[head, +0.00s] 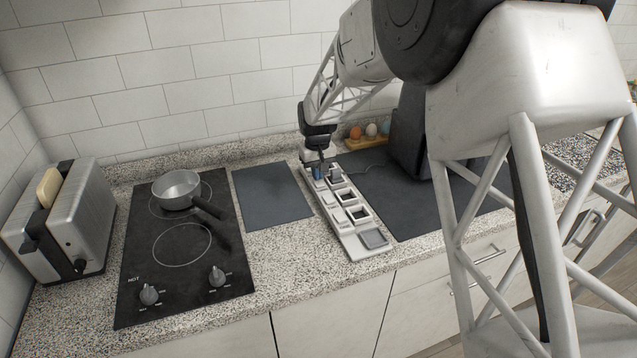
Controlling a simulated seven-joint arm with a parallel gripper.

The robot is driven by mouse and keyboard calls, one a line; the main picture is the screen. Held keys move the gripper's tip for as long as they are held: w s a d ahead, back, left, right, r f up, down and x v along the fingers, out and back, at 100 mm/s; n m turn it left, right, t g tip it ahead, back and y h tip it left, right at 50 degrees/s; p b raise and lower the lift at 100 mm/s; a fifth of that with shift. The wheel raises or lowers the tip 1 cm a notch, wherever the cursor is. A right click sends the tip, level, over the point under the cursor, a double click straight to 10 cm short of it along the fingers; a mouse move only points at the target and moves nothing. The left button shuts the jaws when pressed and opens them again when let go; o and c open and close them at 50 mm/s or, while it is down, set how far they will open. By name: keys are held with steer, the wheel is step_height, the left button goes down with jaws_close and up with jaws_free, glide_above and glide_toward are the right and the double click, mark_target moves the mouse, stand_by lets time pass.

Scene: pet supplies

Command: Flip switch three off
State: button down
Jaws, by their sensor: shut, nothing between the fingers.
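A long light-grey switch panel (350,243) lies on the counter in the middle of the head view. The switches are small, and I cannot read any numbers or tell which are on or off. My gripper (320,170) is shut and empty, pointing down over the far end of the panel. I cannot tell whether the fingertips touch a switch.
A black cooktop (180,257) with a saucepan (177,190) and a toaster (65,222) with bread stand at left. A dark mat (271,196) lies left of the panel. Eggs on a wooden holder (362,141) stand behind it. My arm hides much of the right.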

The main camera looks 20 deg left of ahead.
steer(key=shift+f, duration=0.35)
stand_by(0.3)
steer(key=shift+r, duration=3.5)
